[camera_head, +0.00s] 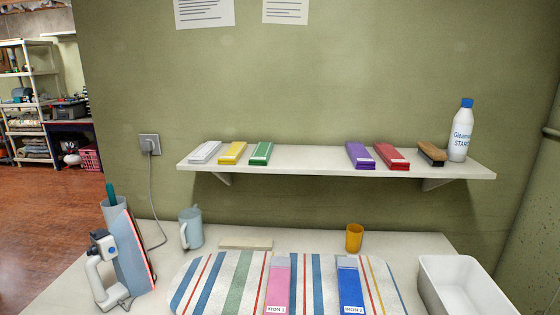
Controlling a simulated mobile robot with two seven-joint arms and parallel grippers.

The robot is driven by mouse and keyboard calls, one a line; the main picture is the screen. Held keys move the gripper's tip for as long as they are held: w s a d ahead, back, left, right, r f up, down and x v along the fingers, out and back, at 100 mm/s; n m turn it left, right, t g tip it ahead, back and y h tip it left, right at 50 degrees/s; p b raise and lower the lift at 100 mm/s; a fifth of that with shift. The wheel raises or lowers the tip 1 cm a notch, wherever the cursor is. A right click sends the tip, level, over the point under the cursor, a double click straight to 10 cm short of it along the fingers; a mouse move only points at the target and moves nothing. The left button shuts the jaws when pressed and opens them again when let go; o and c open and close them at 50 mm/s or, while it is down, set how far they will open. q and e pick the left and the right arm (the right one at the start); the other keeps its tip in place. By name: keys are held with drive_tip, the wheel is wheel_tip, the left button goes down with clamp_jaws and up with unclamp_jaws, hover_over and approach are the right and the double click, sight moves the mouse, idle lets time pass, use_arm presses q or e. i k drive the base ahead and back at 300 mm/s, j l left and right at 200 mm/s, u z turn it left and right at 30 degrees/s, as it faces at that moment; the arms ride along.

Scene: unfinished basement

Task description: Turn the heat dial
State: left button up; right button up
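A pale blue iron (128,262) stands upright on its heel at the left end of the table (68,280), its soleplate edge reddish and facing right. Its pale handle (97,283) faces left. A dark part with a small round blue spot (112,250) shows near the top of the handle. I cannot tell for sure whether this is the heat dial, and no dial marking is readable. Neither of my grippers is in view.
A cord runs from the iron's area to the wall outlet (149,144). The striped board (236,284) bears pink and blue folded pieces. A white bin (462,290) stands at right.

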sight(92, 250)
drive_tip(key=u, duration=1.25)
